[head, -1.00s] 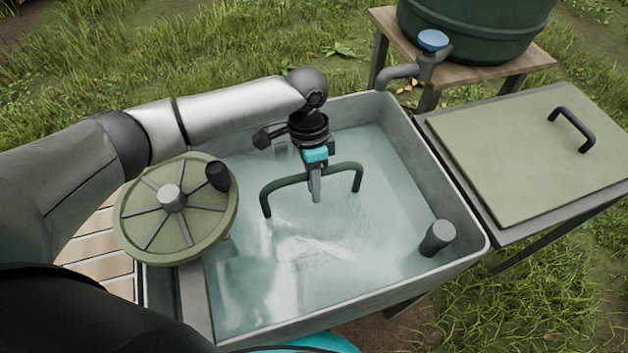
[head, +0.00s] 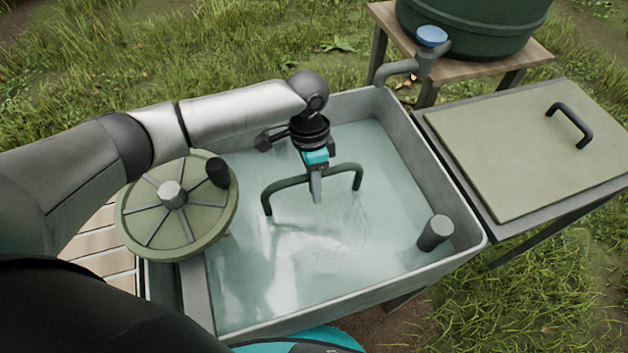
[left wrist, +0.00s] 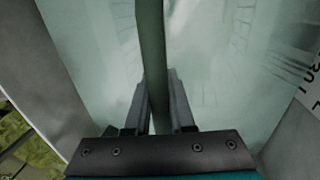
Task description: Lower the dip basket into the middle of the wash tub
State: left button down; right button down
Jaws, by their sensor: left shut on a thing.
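The grey wash tub (head: 392,285) is filled with pale cloudy water. The dip basket's dark green handle (head: 345,173) stands up out of the water near the middle of the tub. The basket's body is under water and shows only as a faint wire outline. My left gripper (head: 316,190) is shut on the top bar of the handle. In the left wrist view the handle bar (left wrist: 152,60) runs between the two fingers (left wrist: 158,110). The basket's bottom is hidden, so I cannot tell if it touches the tub floor. My right gripper is not in view.
A round green spoked wheel with a knob (head: 150,228) sits at the tub's left edge. A grey upright cylinder (head: 435,233) stands in the right front corner. A lidded stand (head: 530,150) is at the right; a tap (head: 424,62) is behind.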

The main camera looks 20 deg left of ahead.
pick_arm(q)
jog(key=shift+d+f, duration=0.1)
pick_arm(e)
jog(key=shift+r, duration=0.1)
pick_arm(q)
jog(key=c, duration=0.7)
grip_release()
jog(key=shift+s+f, duration=0.1)
jog(key=p+v, duration=0.4)
jog(key=v, duration=1.1)
jog(key=shift+r+p, duration=0.25)
jog(key=shift+p, duration=0.15)
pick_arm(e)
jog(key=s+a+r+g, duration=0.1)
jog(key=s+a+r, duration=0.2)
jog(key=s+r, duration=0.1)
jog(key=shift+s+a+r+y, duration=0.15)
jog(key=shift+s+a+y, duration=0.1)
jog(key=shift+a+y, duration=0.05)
